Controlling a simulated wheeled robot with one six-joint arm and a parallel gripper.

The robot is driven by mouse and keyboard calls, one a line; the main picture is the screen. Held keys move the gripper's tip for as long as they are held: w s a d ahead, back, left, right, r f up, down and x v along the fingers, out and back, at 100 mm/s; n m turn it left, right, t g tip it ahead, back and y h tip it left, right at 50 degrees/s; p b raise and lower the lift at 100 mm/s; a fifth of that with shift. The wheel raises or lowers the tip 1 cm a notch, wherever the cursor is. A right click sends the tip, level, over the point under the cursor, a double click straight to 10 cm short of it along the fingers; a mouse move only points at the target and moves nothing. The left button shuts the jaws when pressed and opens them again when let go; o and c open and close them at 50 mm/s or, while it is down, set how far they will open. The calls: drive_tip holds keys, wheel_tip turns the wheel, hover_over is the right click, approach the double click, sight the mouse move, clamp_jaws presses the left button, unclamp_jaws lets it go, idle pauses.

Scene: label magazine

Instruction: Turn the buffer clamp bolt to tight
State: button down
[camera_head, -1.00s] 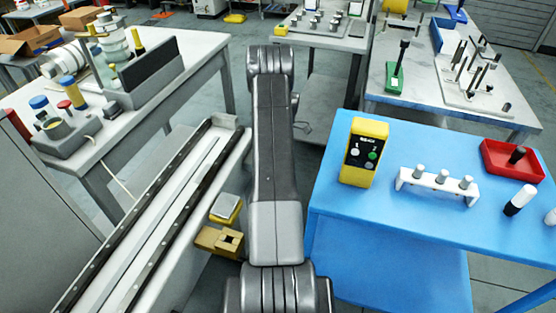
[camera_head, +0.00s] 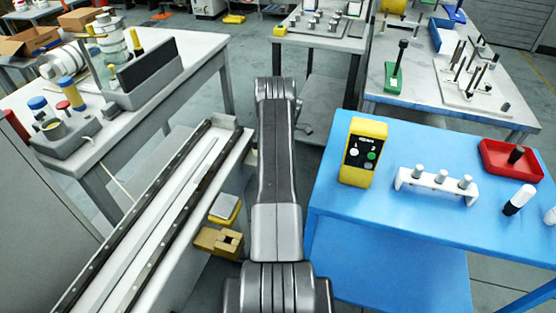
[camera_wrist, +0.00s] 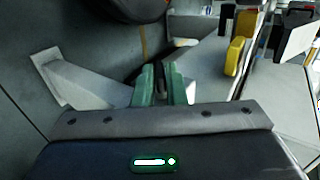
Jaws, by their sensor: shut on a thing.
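In the wrist view my gripper (camera_wrist: 163,72) shows two green fingers close together, shut on a narrow dark piece (camera_wrist: 161,78) between them. What this piece is, and whether it is part of the buffer clamp bolt, I cannot tell. Its far end is not clear. I cannot make out the buffer clamp bolt for certain in either view. In the head view my own arm reaches forward through the middle, and my gripper is out of sight there.
A blue table (camera_head: 425,222) on the right carries a yellow control box (camera_head: 364,152), a white holder with grey pegs (camera_head: 436,184) and a red tray (camera_head: 503,172). A long rail (camera_head: 130,225) runs on the left. In the wrist view a yellow object (camera_wrist: 235,56) stands right of the fingers.

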drive_tip(key=c, duration=1.5)
unclamp_jaws()
drive_tip(key=shift+r, duration=0.1)
wheel_tip(320, 180, up, 10)
drive_tip(key=p, duration=1)
